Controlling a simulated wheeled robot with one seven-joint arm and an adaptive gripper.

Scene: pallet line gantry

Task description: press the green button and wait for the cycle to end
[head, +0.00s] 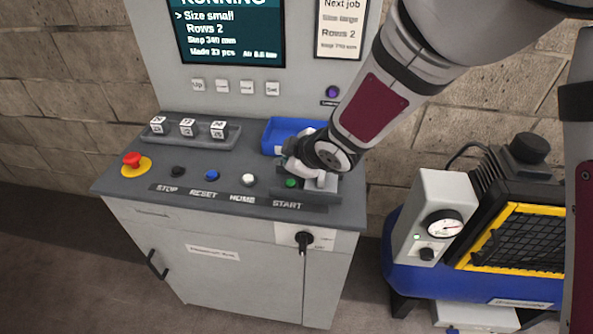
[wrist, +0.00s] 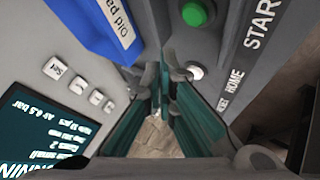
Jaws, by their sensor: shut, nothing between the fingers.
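The green button (head: 291,183) sits above the START label on the sloped console. It also shows uncovered in the wrist view (wrist: 197,13), near the top edge. My gripper (head: 305,178) is shut and empty, low over the right end of the button row, close to the green button. In the wrist view my fingertips (wrist: 163,72) appear below the button and do not cover it. Whether any part of my gripper touches the console cannot be told. The screen (head: 228,32) reads RUNNING, Size small, Rows 2, Made 23 pcs.
White HOME (head: 248,180), blue RESET (head: 212,175) and black STOP (head: 178,171) buttons line the console left of the green one. A red emergency stop (head: 132,159) is far left. A blue tray (head: 283,135) and a grey tray of cubes (head: 170,137) lie behind.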

